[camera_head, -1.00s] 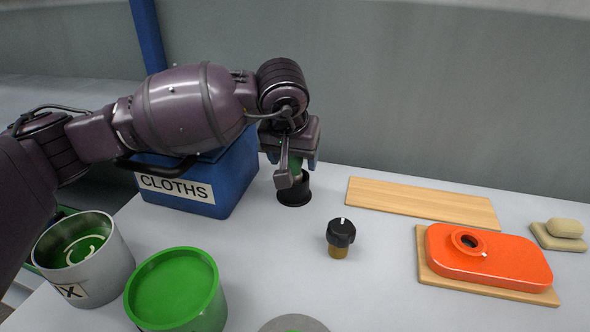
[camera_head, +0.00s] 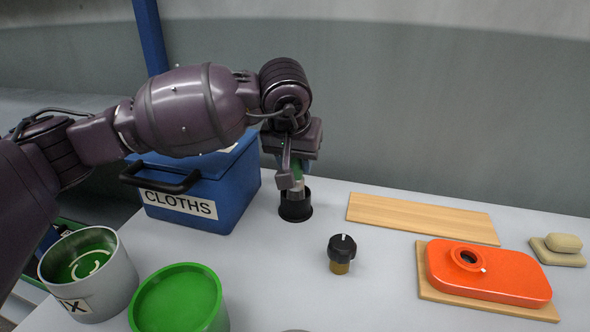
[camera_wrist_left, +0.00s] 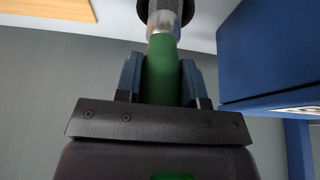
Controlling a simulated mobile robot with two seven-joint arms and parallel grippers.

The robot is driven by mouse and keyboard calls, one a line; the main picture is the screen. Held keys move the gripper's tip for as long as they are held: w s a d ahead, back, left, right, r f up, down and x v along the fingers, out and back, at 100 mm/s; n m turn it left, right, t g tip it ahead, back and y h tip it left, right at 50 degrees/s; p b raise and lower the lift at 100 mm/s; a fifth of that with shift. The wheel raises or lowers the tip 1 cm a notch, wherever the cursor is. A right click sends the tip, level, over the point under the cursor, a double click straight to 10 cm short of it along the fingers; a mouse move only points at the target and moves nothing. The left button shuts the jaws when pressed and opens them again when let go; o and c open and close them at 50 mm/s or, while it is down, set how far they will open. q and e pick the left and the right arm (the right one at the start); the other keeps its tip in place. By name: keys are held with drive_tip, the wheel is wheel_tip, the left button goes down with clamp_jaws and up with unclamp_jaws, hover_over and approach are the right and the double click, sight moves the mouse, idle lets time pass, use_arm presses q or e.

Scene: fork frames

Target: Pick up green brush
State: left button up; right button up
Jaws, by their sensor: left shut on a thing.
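The green brush (camera_wrist_left: 162,68) is upright, with a green handle and a metal collar. My left gripper (camera_head: 292,176) is shut on its green handle, and the hold also shows in the left wrist view (camera_wrist_left: 160,85). The brush's lower end meets a small black round holder (camera_head: 295,207) on the table. In the head view the fingers hide most of the handle. I cannot tell whether the brush tip is still inside the holder or just above it. My right gripper is not in view.
A blue box labelled CLOTHS (camera_head: 225,200) stands just left of the gripper. A black-topped knob (camera_head: 342,247), a wooden board (camera_head: 422,216), an orange container (camera_head: 490,274) and soap (camera_head: 563,243) lie to the right. A green tub (camera_head: 178,300) and a grey bucket (camera_head: 117,283) are front left.

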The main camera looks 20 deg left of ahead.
use_arm(q)
wheel_tip(320, 180, up, 17)
drive_tip(key=p, duration=0.2)
drive_tip(key=shift+r+p, duration=0.2)
drive_tip(key=shift+p, duration=0.2)
idle(0.3)
